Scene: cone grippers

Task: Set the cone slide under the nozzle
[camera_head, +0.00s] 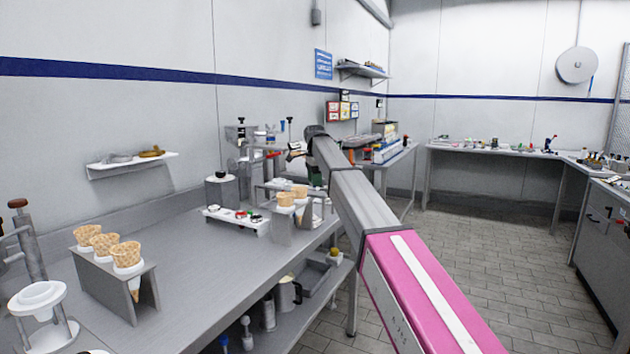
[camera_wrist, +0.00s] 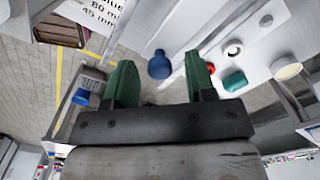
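My gripper (camera_wrist: 160,72) is open, its two green fingers apart. A blue knob (camera_wrist: 159,65) shows between the fingertips in the wrist view; I cannot tell its distance, but neither finger touches it. In the head view my gripper (camera_head: 314,178) is mostly hidden behind my arm, at the far end of the steel bench. A metal dispenser-like stand (camera_head: 243,142) rises at the back of that bench, left of my gripper. I cannot make out for certain which parts are the cone slide and the nozzle.
Waffle cones stand in a steel holder (camera_head: 92,268) on the near steel bench (camera_head: 190,300). More cones (camera_head: 286,199) stand in a second holder near my arm. A white panel with knobs (camera_head: 237,219) lies beside it. A shelf below holds a jug (camera_head: 288,294).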

